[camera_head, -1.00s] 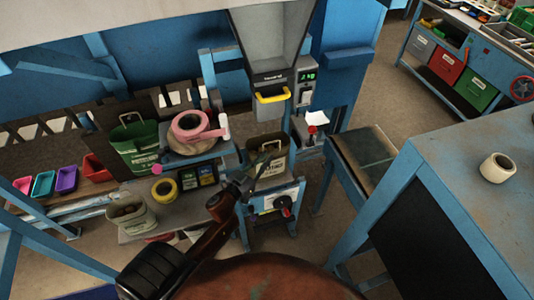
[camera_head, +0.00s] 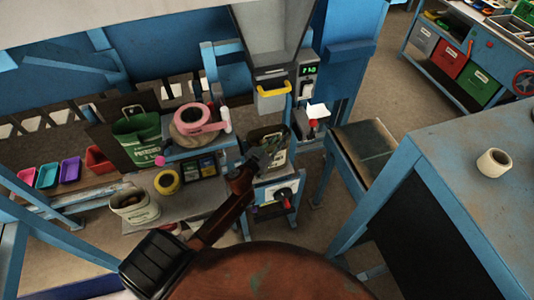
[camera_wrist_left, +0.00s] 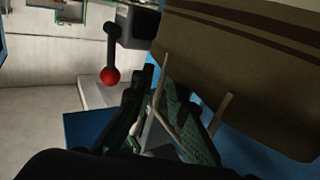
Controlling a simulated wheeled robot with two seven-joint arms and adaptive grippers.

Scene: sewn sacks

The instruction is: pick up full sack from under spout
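The sack (camera_head: 272,132) stands upright under the grey spout (camera_head: 272,60) with its yellow handle (camera_head: 274,91). My left gripper (camera_head: 268,152) is in front of the sack and hides part of its front. In the left wrist view the sack's brown striped side (camera_wrist_left: 245,65) fills the upper right. A pale carrying handle (camera_wrist_left: 172,112) of the sack shows between the two dark green fingers of the left gripper (camera_wrist_left: 165,115). The fingers are apart, with a gap around the handle; I see no firm grip. How full the sack is cannot be told. My right gripper is not in view.
A red-knobbed lever (camera_wrist_left: 110,76) is close to the left gripper. A green sack (camera_head: 138,138), pink tape roll (camera_head: 195,118) and small beige sack (camera_head: 134,205) are at left.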

